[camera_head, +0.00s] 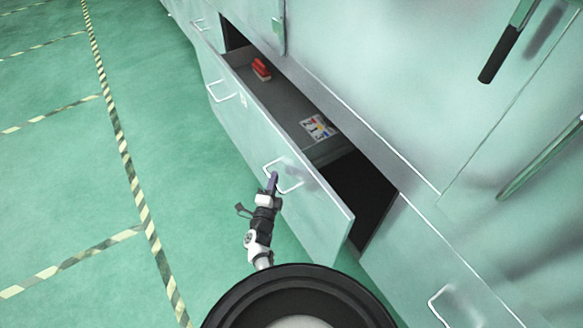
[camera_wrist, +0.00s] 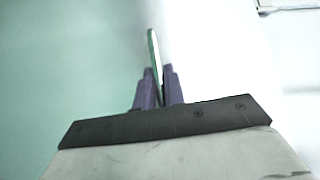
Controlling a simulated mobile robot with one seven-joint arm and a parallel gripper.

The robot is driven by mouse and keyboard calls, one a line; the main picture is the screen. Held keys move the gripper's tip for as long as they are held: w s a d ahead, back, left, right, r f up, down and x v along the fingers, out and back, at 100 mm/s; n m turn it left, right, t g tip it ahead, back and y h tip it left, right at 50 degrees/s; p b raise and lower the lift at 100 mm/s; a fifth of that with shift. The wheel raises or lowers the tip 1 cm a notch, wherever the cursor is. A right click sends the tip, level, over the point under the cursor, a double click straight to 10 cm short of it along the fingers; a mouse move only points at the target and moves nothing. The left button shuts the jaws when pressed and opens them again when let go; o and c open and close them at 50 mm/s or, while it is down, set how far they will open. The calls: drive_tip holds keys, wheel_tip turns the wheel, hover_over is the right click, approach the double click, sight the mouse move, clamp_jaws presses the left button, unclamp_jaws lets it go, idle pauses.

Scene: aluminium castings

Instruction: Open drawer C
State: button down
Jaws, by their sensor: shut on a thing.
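A wide pale green drawer (camera_head: 258,140) is pulled part of the way out of the cabinet. It has two white bar handles on its front, and its letter is too small to read. My gripper (camera_head: 273,180) is shut on the right handle (camera_head: 297,184) of this drawer. In the wrist view, the purple fingers of my gripper (camera_wrist: 159,88) stand on either side of the thin handle bar (camera_wrist: 154,52). Inside the drawer lie a red object (camera_head: 261,69) and a card with coloured figures (camera_head: 318,128).
Another drawer front with a white handle (camera_head: 443,303) is at the lower right. A further handle (camera_head: 198,24) is at the upper left. Cabinet doors with a dark handle (camera_head: 500,54) rise at the right. Green floor with striped tape (camera_head: 117,131) is free at the left.

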drive_tip(key=s+a, duration=0.8)
drive_tip(key=a, duration=0.3)
drive_tip(key=shift+b, duration=0.3)
drive_tip(key=shift+s+a, duration=0.1)
drive_tip(key=c, duration=1.5)
unclamp_jaws()
